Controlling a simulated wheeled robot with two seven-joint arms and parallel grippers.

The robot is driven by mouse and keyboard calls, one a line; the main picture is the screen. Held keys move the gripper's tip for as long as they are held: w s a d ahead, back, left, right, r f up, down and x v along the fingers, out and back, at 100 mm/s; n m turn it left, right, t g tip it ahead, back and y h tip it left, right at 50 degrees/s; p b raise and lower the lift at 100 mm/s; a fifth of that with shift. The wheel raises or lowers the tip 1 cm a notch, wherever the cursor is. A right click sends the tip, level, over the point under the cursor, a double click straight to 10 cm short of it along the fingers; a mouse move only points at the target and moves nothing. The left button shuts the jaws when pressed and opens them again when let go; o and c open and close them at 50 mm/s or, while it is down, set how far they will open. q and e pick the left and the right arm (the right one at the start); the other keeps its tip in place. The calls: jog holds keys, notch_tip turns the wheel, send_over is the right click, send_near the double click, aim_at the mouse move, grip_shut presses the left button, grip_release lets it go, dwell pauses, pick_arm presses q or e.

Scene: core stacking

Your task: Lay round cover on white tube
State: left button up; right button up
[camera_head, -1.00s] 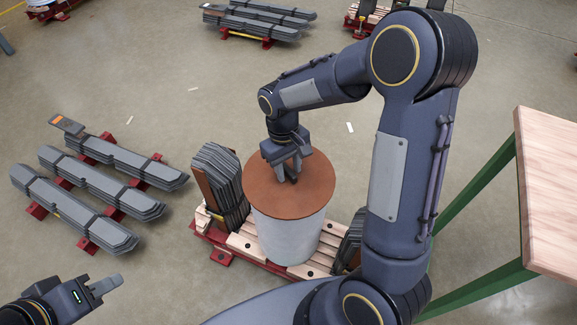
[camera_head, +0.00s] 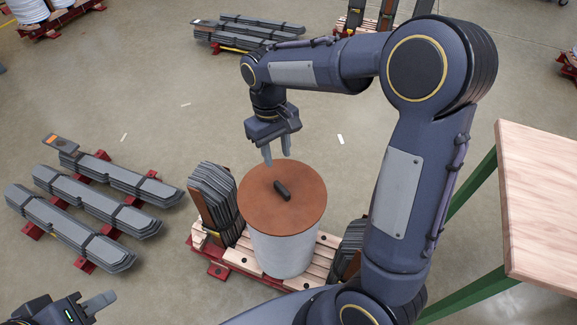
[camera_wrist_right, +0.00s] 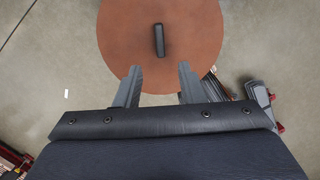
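The round brown cover (camera_head: 256,203) lies flat on top of the white tube (camera_head: 285,250) and spans its whole top. A dark handle (camera_head: 282,190) stands at the middle of the cover. My right gripper (camera_head: 278,160) is open and empty, above and behind the handle, apart from it. In the right wrist view its two fingers (camera_wrist_right: 157,86) are spread, with the cover (camera_wrist_right: 190,40) and the free handle (camera_wrist_right: 159,40) ahead of them. My left gripper (camera_head: 106,300) is at the lower left, far from the tube; its finger opening is unclear.
The tube stands on a wooden pallet with red feet (camera_head: 243,258), between stacks of dark plates (camera_head: 214,200). More plate stacks (camera_head: 105,192) lie on the floor at left. A wooden-topped table (camera_head: 545,200) with green legs is at right.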

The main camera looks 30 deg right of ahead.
jog(key=s+r+m+t+y, duration=0.2)
jog(key=s+t, duration=0.1)
jog(key=s, duration=0.7)
jog(key=s+r+m+t+y, duration=0.2)
jog(key=s+t, duration=0.2)
jog(key=s, duration=0.5)
jog(key=shift+s+d+r, duration=0.25)
jog(key=shift+s+d, duration=0.15)
jog(key=shift+d, duration=0.05)
jog(key=shift+r, duration=0.1)
notch_tip(320, 180, up, 20)
jog(key=p, duration=2)
